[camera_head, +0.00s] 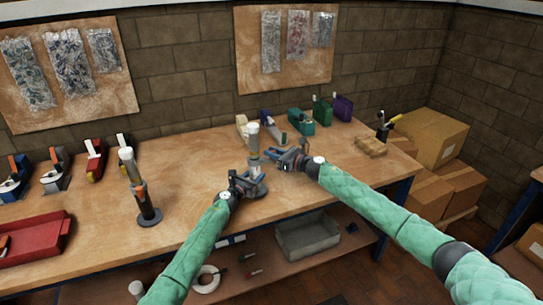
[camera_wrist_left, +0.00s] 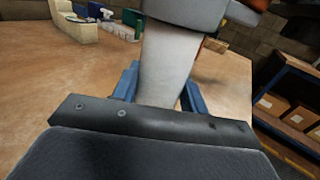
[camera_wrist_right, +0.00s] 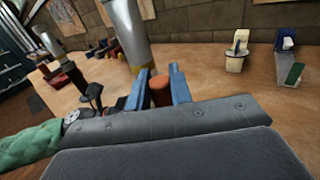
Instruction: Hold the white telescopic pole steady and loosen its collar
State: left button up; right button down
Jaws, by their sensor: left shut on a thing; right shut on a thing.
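The white telescopic pole (camera_head: 254,138) stands upright on the bench in the head view. My left gripper (camera_head: 257,181) is shut on its lower tube, low near the bench. In the left wrist view the white tube (camera_wrist_left: 166,60) is between the blue fingers, with part of the dark and orange collar (camera_wrist_left: 246,12) above. My right gripper (camera_head: 271,154) is at collar height. In the right wrist view its blue fingers are shut on the collar's orange knob (camera_wrist_right: 160,90), with the pole's upper tube (camera_wrist_right: 127,32) behind. Most of the collar is hidden by the grippers.
A second pole (camera_head: 128,165) with an orange collar stands on a dark round base to the left. A red tray (camera_head: 38,240) and several tape dispensers are on the bench (camera_head: 190,190). Cardboard boxes (camera_head: 435,138) stand at right. A grey bin (camera_head: 307,238) is on the lower shelf.

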jog(key=shift+w+n+g+y, duration=0.7)
jog(key=shift+n+g, duration=0.4)
jog(key=shift+g, duration=0.45)
jog(key=shift+w+n+g+y, duration=0.65)
jog(key=shift+n+g, duration=0.45)
jog(key=shift+g, duration=0.5)
jog(key=shift+w+n+g+y, duration=0.55)
jog(key=shift+w+n+g, duration=0.4)
jog(key=shift+g, duration=0.6)
jog(key=shift+s+n, duration=0.1)
jog(key=shift+n, duration=0.15)
jog(key=c, duration=1.3)
grip_release()
jog(key=shift+o, duration=0.2)
jog(key=d, duration=1.2)
jog(key=shift+s, duration=0.35)
pick_arm(q)
jog(key=o, duration=1.4)
